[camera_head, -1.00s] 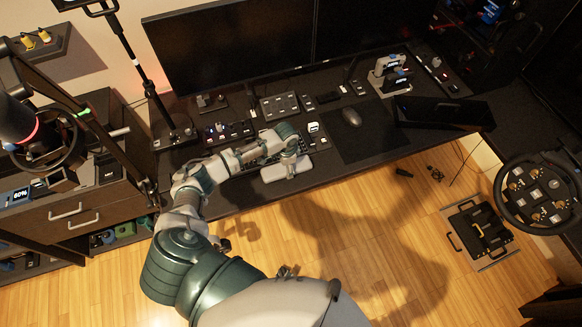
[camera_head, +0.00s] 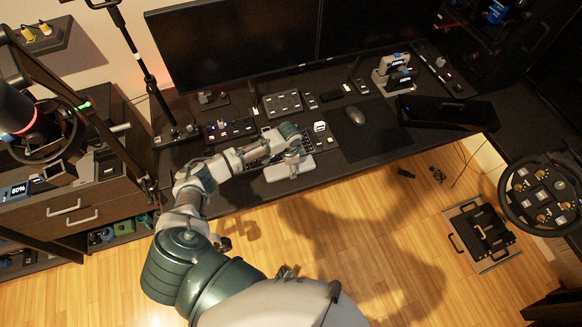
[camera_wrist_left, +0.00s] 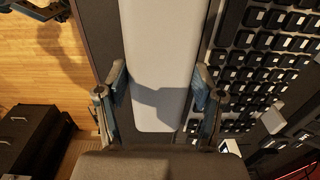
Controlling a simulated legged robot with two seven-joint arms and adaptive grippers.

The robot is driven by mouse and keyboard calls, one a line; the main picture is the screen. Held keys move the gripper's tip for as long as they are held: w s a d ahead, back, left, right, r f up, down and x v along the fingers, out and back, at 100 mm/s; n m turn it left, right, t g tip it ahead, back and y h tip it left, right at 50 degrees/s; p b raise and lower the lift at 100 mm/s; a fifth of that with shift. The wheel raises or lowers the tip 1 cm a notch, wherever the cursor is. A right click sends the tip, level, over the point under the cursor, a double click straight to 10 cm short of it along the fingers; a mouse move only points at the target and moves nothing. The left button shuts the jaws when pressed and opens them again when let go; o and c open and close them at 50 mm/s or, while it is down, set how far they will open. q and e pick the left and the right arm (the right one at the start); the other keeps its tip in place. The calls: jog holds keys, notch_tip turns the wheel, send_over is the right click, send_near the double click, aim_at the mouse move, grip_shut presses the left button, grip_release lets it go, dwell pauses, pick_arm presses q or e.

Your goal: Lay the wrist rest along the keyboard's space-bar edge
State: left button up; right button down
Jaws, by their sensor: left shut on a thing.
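The wrist rest (camera_head: 278,173) is a long pale grey bar at the front of the dark desk. In the left wrist view the wrist rest (camera_wrist_left: 158,50) runs between the two fingers. My left gripper (camera_head: 292,158) is shut on it; the fingertips also show on either side of it in the left wrist view (camera_wrist_left: 160,88). The keyboard (camera_wrist_left: 262,65) has black keys and lies right beside the bar there, roughly parallel, with a narrow dark strip between. In the head view my arm hides much of the keyboard (camera_head: 257,153). My right gripper is not in view.
A mouse (camera_head: 356,116) lies on a dark mat right of the keyboard. Button boxes (camera_head: 282,104) and two monitors (camera_head: 235,45) stand behind. The desk's front edge runs close to the wrist rest, with open wooden floor (camera_head: 330,240) below.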

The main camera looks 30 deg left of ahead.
pick_arm(q)
jog(key=shift+s+a+f, duration=0.2)
jog(key=shift+s+f, duration=0.25)
jog(key=shift+f, duration=0.15)
jog(key=shift+s+d+f, duration=0.1)
jog(key=shift+d+f, duration=0.15)
jog(key=shift+d, duration=0.2)
jog(key=shift+f, duration=0.2)
jog(key=shift+c, duration=1.1)
jog(key=shift+o, duration=0.3)
jog(key=shift+s+a+f, duration=0.1)
jog(key=shift+f, duration=0.1)
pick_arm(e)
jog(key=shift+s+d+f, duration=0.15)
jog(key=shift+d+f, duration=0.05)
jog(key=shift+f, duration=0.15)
pick_arm(q)
jog(key=shift+o, duration=1.1)
jog(key=shift+w+f, duration=0.2)
jog(key=o, duration=1.6)
jog(key=shift+w+f, duration=0.1)
jog(key=shift+w, duration=0.1)
jog(key=shift+a, duration=0.1)
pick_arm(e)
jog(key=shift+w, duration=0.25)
